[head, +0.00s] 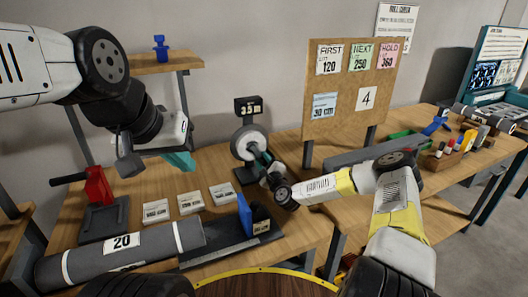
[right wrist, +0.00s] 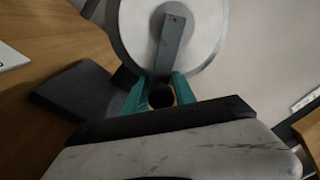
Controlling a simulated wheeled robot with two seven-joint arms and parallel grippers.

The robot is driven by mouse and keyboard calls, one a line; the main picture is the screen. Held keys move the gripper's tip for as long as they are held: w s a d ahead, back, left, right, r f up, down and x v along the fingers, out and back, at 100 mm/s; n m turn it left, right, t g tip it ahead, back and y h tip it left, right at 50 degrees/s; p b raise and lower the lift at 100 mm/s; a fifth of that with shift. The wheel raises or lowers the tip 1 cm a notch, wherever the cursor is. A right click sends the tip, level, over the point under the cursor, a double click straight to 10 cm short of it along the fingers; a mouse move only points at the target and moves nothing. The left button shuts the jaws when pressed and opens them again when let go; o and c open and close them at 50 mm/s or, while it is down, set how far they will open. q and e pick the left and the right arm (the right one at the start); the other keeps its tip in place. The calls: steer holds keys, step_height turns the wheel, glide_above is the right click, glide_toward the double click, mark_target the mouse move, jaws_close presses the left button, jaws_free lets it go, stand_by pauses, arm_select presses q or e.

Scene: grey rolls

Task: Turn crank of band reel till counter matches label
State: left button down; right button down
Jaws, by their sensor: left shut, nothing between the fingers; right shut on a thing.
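The band reel (head: 246,144), a pale disc on a dark stand, stands mid-table in the head view. Its counter (head: 248,106) is a black box on top; its small digits are hard to read. In the right wrist view the reel disc (right wrist: 205,28) fills the top, and a grey crank arm (right wrist: 172,45) runs down from its hub. My right gripper (right wrist: 160,92), with teal fingers, is shut on the dark round crank handle (right wrist: 161,97). My left gripper (head: 181,162) is shut and empty, above the table left of the reel.
A board (head: 350,90) carries cards reading 120, 250, 360 and 4, plus a blue card. Several white cards (head: 191,203) lie on the table. A grey roll (head: 130,248) marked 20, a red clamp (head: 98,186) and a blue stop (head: 245,214) are nearby.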

steer(key=shift+s+a+f+m, duration=0.2)
steer(key=shift+a+m, duration=0.15)
steer(key=shift+m, duration=0.15)
steer(key=shift+s+a+f+m, duration=0.2)
steer(key=shift+a+m, duration=0.15)
steer(key=shift+m, duration=0.15)
steer(key=shift+a, duration=0.1)
steer(key=shift+r, duration=0.1)
steer(key=c, duration=1.2)
jaws_free()
steer(key=shift+o, duration=0.2)
steer(key=shift+s+d, duration=0.15)
steer(key=shift+d, duration=0.1)
steer(key=v, duration=0.7)
steer(key=shift+s, duration=0.15)
